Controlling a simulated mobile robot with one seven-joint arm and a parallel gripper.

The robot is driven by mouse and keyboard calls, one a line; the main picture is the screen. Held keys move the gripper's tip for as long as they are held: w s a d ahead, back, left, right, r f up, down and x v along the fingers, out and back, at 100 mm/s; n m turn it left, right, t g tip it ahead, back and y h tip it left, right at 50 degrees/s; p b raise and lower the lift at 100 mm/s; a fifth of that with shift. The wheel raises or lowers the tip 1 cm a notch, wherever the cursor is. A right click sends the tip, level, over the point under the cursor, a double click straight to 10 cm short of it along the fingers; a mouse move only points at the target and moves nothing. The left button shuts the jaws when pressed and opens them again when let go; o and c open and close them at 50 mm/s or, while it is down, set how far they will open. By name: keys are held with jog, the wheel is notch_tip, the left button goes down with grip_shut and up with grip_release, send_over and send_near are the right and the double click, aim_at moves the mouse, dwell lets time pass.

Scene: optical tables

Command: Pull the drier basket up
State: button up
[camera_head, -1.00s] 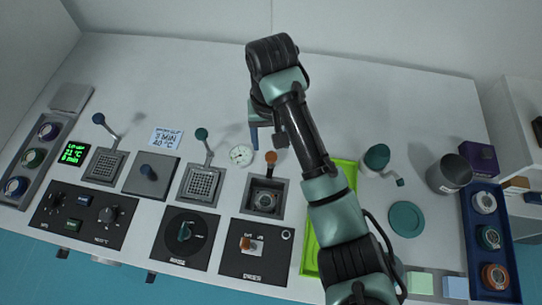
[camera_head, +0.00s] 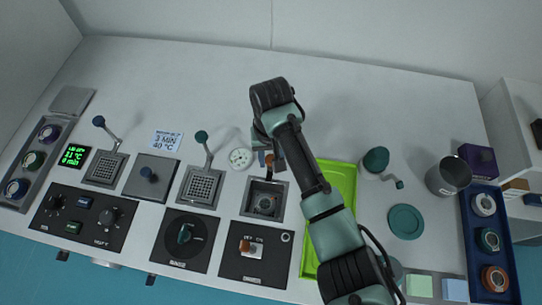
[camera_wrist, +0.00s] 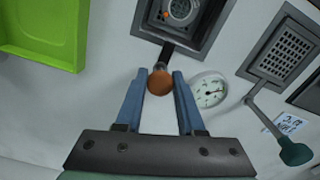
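The drier basket (camera_head: 265,205) sits low in its square grey well at the front middle, with a round grey part in it. Its handle ends in an orange-brown knob (camera_head: 269,159). In the wrist view the knob (camera_wrist: 160,83) lies between the two blue fingers of my gripper (camera_wrist: 160,77), with a finger on each side. The fingers are apart and a narrow gap seems to show beside the knob. The basket well (camera_wrist: 178,15) is at the top of the wrist view. In the head view my wrist partly hides the gripper (camera_head: 265,159).
A white round gauge (camera_head: 240,158) stands just left of the knob. Two other mesh baskets (camera_head: 203,185) with levers are further left. A bright green tray (camera_head: 342,178) lies to the right, under my arm. The drier's control panel (camera_head: 256,252) is in front.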

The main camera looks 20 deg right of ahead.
grip_shut()
jog(key=shift+r, duration=0.15)
dwell(0.9)
